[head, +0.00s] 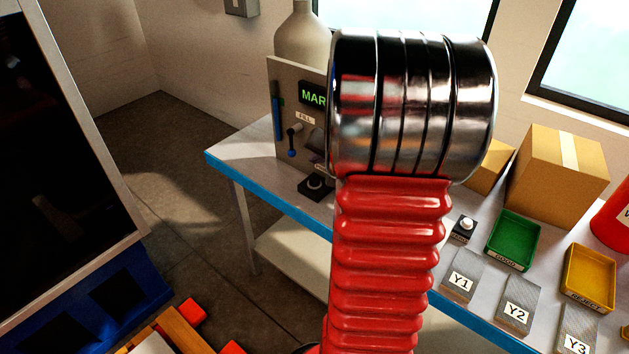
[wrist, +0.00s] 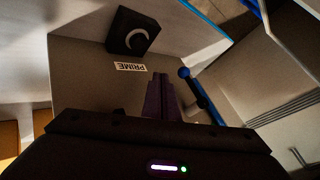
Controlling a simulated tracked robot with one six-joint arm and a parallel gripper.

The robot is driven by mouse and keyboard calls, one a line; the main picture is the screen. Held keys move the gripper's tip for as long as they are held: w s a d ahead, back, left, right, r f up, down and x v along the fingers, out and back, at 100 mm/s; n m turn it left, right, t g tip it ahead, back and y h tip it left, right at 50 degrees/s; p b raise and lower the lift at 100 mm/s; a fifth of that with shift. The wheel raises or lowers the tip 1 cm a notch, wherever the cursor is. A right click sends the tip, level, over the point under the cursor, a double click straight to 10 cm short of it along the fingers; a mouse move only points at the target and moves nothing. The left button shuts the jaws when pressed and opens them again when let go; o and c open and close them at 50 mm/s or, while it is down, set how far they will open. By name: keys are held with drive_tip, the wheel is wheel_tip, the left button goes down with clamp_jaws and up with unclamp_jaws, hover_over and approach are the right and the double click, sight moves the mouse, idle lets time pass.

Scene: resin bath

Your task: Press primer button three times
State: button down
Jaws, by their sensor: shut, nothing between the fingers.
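In the head view my arm hides most of the gripper.
A blue-knobbed lever (head: 292,142) under a FILL label is on the panel; it also shows close right of my fingers in the wrist view (wrist: 200,95).

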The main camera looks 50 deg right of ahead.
sight(316, 183)
drive_tip(key=shift+f, duration=2.4)
drive_tip(key=shift+f, duration=0.1)
drive_tip(key=shift+f, duration=0.3)
drive_tip(key=shift+f, duration=0.55)
idle(1.2)
idle(0.4)
drive_tip(key=shift+r, duration=1)
drive_tip(key=shift+r, duration=2.5)
